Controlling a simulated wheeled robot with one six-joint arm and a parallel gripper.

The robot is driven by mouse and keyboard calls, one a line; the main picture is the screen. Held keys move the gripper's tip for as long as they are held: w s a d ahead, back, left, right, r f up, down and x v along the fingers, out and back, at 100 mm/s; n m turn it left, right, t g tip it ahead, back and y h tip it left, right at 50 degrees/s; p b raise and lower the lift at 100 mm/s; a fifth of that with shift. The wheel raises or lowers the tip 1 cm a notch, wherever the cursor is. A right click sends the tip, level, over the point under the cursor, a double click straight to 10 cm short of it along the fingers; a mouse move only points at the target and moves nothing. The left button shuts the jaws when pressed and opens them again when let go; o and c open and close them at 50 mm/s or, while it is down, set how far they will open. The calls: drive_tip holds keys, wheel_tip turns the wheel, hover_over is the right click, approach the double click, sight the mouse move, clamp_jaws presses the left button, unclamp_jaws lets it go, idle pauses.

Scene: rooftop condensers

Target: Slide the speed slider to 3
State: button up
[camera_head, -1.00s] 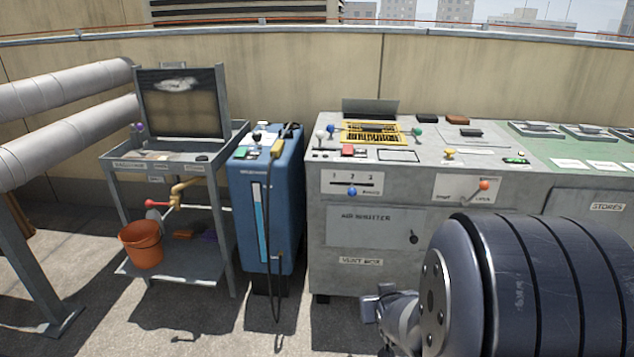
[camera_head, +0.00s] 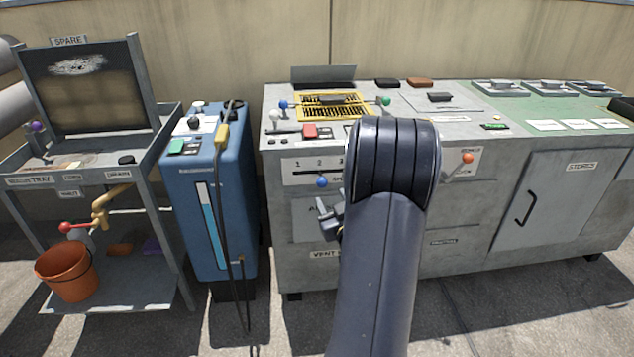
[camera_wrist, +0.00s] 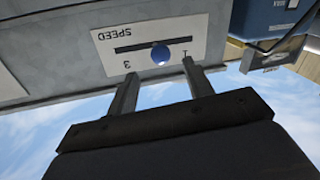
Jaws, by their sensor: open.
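The speed slider is a white plate (camera_head: 300,170) with a dark slot and the numbers 1, 2 and 3, on the front of the grey vent box. Its blue knob (camera_head: 321,181) is at about 2. In the wrist view the plate is upside down, with 3 at left and 1 at right, and the blue knob (camera_wrist: 161,56) is near the slot's middle. My gripper (camera_wrist: 161,73) is open and empty; the knob appears between and beyond its fingertips, and I cannot tell any contact. In the head view my gripper (camera_head: 325,212) is just below the knob, partly hidden by my arm.
An orange-tipped lever (camera_head: 467,158) is on the box front, right of my arm. A blue cabinet (camera_head: 213,215) with a hanging hose stands left of the box. A shelf cart with an orange bucket (camera_head: 67,272) is farther left. My arm hides part of the front panel.

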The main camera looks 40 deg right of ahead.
sight(324, 186)
drive_tip(key=b+x, duration=0.1)
drive_tip(key=x, duration=0.7)
drive_tip(key=shift+w+d, duration=0.1)
drive_tip(key=shift+w, duration=0.1)
drive_tip(key=shift+c, duration=0.2)
clamp_jaws()
